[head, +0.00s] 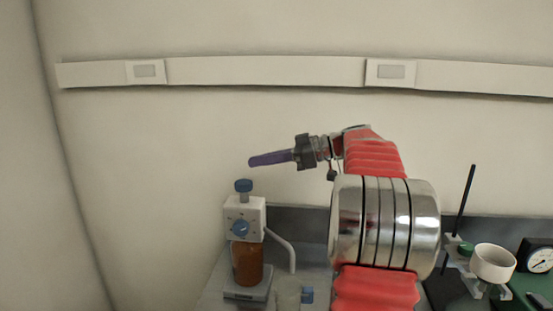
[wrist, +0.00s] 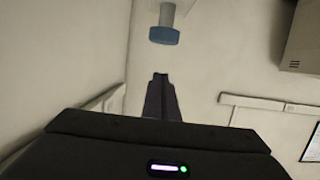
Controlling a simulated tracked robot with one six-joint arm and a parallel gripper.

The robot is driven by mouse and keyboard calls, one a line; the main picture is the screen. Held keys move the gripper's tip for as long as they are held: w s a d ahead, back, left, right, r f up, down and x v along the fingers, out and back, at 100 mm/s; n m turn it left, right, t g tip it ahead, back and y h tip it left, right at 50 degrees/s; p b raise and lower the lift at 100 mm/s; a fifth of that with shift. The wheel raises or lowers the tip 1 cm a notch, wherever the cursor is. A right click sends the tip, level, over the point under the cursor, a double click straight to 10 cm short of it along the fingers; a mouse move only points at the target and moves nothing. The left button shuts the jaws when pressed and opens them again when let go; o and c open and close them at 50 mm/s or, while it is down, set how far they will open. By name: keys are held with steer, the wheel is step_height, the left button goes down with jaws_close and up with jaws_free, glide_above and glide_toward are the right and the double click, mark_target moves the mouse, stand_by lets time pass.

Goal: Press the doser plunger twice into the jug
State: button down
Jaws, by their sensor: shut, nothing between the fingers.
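The doser has a white head (head: 245,216) with a blue dial, on an amber bottle (head: 247,265). Its blue plunger knob (head: 243,186) stands raised on top and also shows near the top of the wrist view (wrist: 164,36). A curved grey spout bends down at the doser's right. A pale, faint shape (head: 288,298) lies under the spout; I cannot tell whether it is the jug. My gripper (head: 254,161) has its purple fingers closed and empty, slightly above and right of the knob, apart from it. The closed fingertips also show in the wrist view (wrist: 161,77).
The bottle stands on a grey base (head: 248,291) on the bench. A small blue item (head: 307,295) is to its right. At the far right are a rod stand (head: 465,205), a white bowl (head: 493,262) and a round dial (head: 541,260). A rail (head: 260,70) runs along the wall.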

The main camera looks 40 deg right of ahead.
mark_target(244, 197)
steer(key=x, duration=0.2)
steer(key=shift+w+a+f, duration=0.2)
steer(key=shift+w+a, duration=0.05)
steer(key=shift+w, duration=0.05)
step_height(244, 197, down, 2)
steer(key=shift+s+d+f, duration=0.1)
steer(key=shift+f, duration=0.75)
